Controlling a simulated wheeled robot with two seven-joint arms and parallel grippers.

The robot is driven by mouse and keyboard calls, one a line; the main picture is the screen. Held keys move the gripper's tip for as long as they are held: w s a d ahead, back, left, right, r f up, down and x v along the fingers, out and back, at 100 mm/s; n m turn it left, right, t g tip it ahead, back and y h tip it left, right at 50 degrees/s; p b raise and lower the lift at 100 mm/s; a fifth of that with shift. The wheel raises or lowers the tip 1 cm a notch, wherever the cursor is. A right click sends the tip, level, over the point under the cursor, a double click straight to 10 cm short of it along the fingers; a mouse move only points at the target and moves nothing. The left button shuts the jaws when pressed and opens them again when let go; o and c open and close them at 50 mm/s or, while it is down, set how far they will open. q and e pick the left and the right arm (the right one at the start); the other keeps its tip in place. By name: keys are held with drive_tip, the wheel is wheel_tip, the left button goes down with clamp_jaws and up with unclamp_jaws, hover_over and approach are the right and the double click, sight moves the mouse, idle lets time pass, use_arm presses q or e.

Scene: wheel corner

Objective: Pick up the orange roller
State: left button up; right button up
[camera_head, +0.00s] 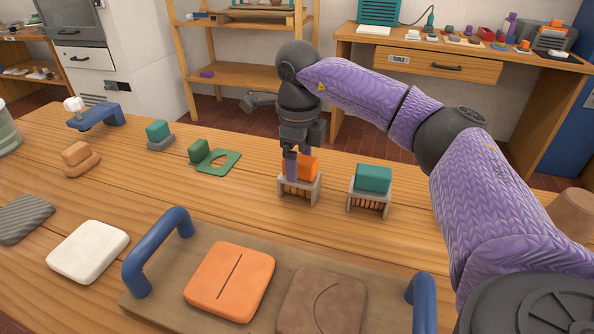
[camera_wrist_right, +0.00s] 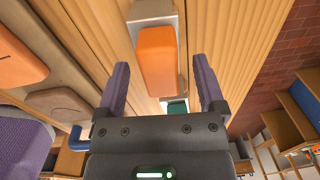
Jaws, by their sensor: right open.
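The orange roller (camera_head: 307,166) looks like a rounded orange block resting on a small grey slatted stand (camera_head: 300,190). In the right wrist view the orange roller (camera_wrist_right: 158,62) shows between the two fingers, with a visible gap on each side. My right gripper (camera_head: 301,170) points down at it from above, open, with one purple finger in front of the roller's left part. The right gripper (camera_wrist_right: 160,78) holds nothing. The far finger is largely hidden in the head view. My left gripper is not in view.
A teal block (camera_head: 373,178) sits on a similar stand just right. In front is a brown tray (camera_head: 160,296) with blue handles, holding an orange slab (camera_head: 230,281). The wooden table between has free room.

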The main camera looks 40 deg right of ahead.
drive_tip(key=shift+f, duration=0.8)
drive_tip(key=shift+r, duration=0.2)
drive_tip(key=shift+c, duration=0.2)
clamp_jaws()
idle(0.3)
